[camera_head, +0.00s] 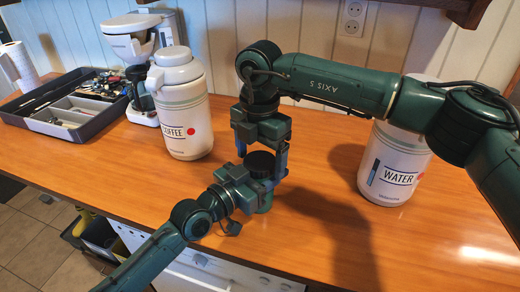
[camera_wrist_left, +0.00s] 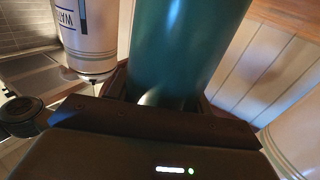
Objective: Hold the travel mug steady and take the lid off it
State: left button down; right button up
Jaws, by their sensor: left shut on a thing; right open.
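The travel mug (camera_head: 264,203) is dark green with a black lid (camera_head: 260,164) on top. It stands upright on the wooden counter, partly hidden by my grippers. My left gripper (camera_head: 256,186) is shut around the mug's body from the left. In the left wrist view the mug's green side (camera_wrist_left: 170,45) fills the middle, between the fingers of the left gripper (camera_wrist_left: 155,112). My right gripper (camera_head: 261,158) points down from above, open, with its fingers on either side of the lid. I cannot tell whether the fingers touch it.
A white coffee jug (camera_head: 183,110) stands behind to the left, and a white water jug (camera_head: 392,175) to the right, partly behind my right arm. A utensil tray (camera_head: 70,118) and a coffee maker (camera_head: 135,50) are at the back left. The front right counter is clear.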

jog(key=c, duration=1.1)
jog(key=shift+o, duration=0.2)
jog(key=shift+n, duration=1.7)
jog(key=o, duration=1.1)
jog(key=shift+r, duration=0.1)
